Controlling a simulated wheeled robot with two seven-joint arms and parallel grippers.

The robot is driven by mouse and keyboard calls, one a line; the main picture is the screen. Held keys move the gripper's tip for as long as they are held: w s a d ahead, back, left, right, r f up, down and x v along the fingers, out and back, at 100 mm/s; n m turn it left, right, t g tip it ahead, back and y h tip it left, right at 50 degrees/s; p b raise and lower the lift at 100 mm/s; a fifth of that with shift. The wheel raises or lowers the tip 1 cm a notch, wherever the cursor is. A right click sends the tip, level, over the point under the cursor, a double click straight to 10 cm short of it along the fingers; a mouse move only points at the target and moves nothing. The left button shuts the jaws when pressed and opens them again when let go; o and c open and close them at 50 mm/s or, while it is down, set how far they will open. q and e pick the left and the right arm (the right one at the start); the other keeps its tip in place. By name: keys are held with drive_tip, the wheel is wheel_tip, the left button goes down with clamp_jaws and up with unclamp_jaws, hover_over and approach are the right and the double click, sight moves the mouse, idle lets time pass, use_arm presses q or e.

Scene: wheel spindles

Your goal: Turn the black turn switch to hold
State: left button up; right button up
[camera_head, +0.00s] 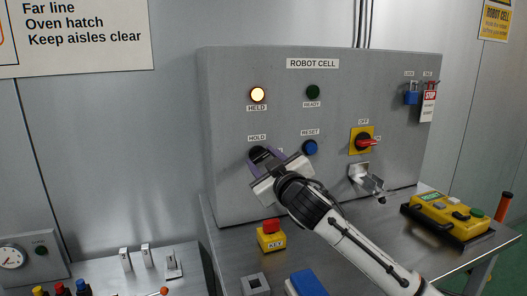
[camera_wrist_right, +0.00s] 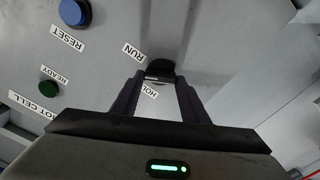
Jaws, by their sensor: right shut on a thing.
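The black turn switch (camera_head: 259,153) sits on the grey ROBOT CELL panel (camera_head: 230,105), under the HOLD label (camera_head: 257,138). My right gripper (camera_head: 262,161) reaches it from the front, its purple fingers on either side of the knob. In the right wrist view the switch (camera_wrist_right: 160,70) shows between the fingertips of my right gripper (camera_wrist_right: 160,80), which is shut on it. The RUN label (camera_wrist_right: 133,52) and the partly covered HOLD label (camera_wrist_right: 149,92) are beside it. The fingers partly hide the knob; I cannot tell its exact pointing. My left gripper is not in view.
The HELD lamp (camera_head: 258,94) is lit; the READY lamp (camera_head: 313,92) is dark. A blue RESET button (camera_head: 310,147) and a red-yellow OFF switch (camera_head: 366,142) are to the right. A yellow KEY box (camera_head: 271,240) and a yellow pendant (camera_head: 445,213) stand on the bench below.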

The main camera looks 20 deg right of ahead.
drive_tip(key=n+p, duration=0.1)
drive_tip(key=n, duration=0.2)
drive_tip(key=shift+p, duration=0.35)
drive_tip(key=shift+n, duration=0.8)
drive_tip(key=n, duration=0.3)
drive_tip(key=shift+a+f+n, duration=0.1)
drive_tip(key=shift+f+n, duration=0.05)
drive_tip(key=shift+n, duration=0.25)
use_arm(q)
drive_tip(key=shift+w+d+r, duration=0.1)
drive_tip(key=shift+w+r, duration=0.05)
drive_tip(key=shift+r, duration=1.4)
use_arm(e)
drive_tip(key=shift+f+n, duration=0.1)
drive_tip(key=shift+n, duration=1.9)
drive_tip(key=o, duration=1.1)
drive_tip(key=shift+c, duration=0.2)
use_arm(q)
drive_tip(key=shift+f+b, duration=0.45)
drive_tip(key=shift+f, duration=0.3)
use_arm(e)
drive_tip(key=s, duration=1)
drive_tip(key=shift+s, duration=0.15)
